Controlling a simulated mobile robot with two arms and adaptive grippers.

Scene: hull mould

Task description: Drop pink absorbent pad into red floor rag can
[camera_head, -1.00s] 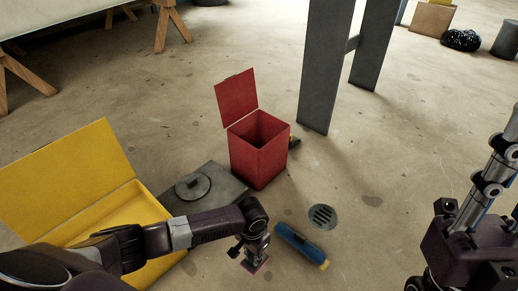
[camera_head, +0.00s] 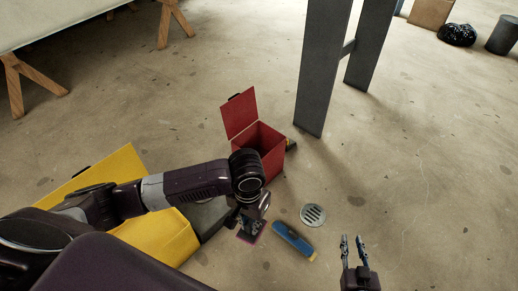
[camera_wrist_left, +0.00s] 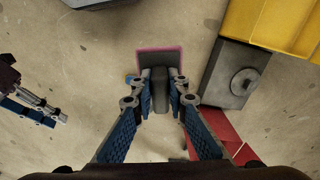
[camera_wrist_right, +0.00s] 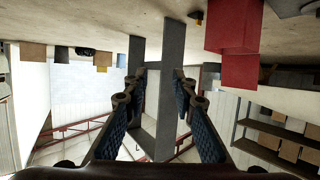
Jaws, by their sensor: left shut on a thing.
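The pink-edged pad (camera_head: 250,232) hangs from my left gripper (camera_head: 243,215) in the head view, low and in front of the red can (camera_head: 270,140). In the left wrist view the same pad (camera_wrist_left: 160,60) has a grey block on it, and the left fingers (camera_wrist_left: 160,85) are shut on that block. The can stands on the floor with its red lid (camera_head: 240,113) up; my left arm hides part of its front. Red panels (camera_wrist_left: 205,128) show in the left wrist view. My right gripper (camera_head: 353,243) is open and empty, apart from the can, right of the drain.
A blue tool (camera_head: 292,241) with a yellow end lies beside the pad. A floor drain (camera_head: 313,215) is to its right. A yellow box (camera_head: 165,240) and a grey plate with a disc (camera_wrist_left: 235,78) are left of the can. Grey posts (camera_head: 322,70) stand behind.

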